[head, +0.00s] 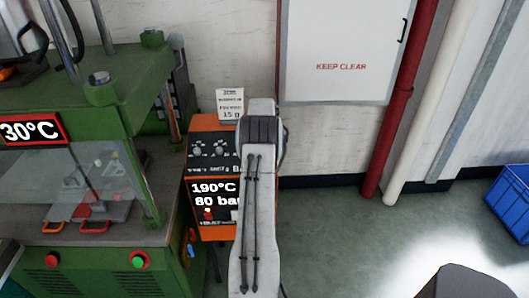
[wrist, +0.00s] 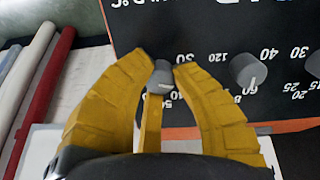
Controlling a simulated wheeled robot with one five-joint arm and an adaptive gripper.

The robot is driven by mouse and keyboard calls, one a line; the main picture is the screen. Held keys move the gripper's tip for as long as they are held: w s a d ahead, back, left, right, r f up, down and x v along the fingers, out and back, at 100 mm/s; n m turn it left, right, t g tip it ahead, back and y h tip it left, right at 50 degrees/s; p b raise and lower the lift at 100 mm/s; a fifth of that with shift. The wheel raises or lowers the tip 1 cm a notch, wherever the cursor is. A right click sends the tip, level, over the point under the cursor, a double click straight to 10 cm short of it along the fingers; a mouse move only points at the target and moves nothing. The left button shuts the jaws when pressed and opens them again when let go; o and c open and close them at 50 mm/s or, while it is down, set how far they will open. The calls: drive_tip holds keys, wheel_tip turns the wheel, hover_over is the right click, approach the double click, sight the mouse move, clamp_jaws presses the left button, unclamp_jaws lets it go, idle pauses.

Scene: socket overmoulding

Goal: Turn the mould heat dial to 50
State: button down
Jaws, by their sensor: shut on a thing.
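In the wrist view, which shows the panel upside down, my yellow-fingered gripper (wrist: 160,63) is shut on a small grey dial (wrist: 160,80), one finger on each side of it. Upside-down lettering that seems to end in "LD °C" is partly visible above it at the top left. A few scale numbers show around the dial, partly hidden by the fingers. I cannot make out where its pointer stands. In the head view the gripper and this dial are hidden behind my grey arm.
A second grey dial (wrist: 245,69) with a white pointer mark sits beside the held one. In the head view the orange machine (head: 205,124) has a display (head: 215,195) reading 190°C and 80 bar. A green press (head: 120,130) stands left. Open floor (head: 330,230) lies right.

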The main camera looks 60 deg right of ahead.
drive_tip(key=shift+w, duration=0.1)
drive_tip(key=c, duration=1)
unclamp_jaws()
drive_tip(key=v, duration=1.2)
drive_tip(key=shift+o, duration=0.3)
